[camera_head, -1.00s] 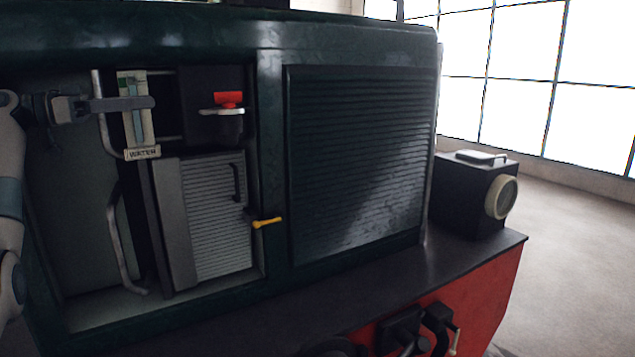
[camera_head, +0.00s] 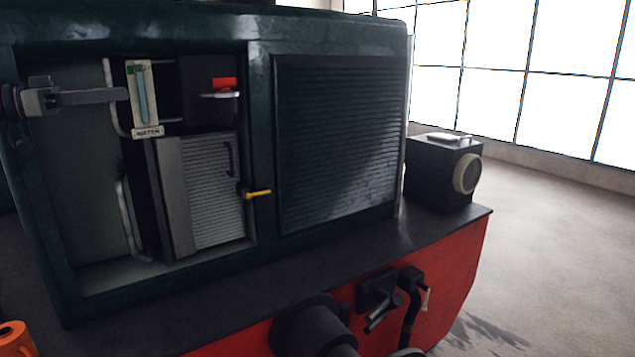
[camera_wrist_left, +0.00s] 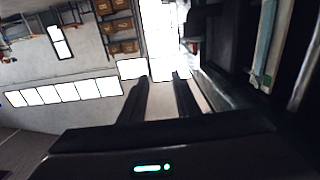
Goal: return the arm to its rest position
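My left gripper (camera_head: 124,95) comes in from the left edge in the camera_head view, in front of the open cab side. Its fingertips end just left of the water gauge (camera_head: 143,92) in the picture. In the left wrist view the two fingers (camera_wrist_left: 161,80) stand apart with nothing between them, so it is open and empty. Part of the gauge (camera_wrist_left: 264,45) shows at the upper right there. Most of the left arm is out of view. My right gripper does not show.
A louvred panel (camera_head: 335,140) and a lamp box (camera_head: 440,175) are to the right. An orange object (camera_head: 14,340) is at lower left. The floor at right is clear.

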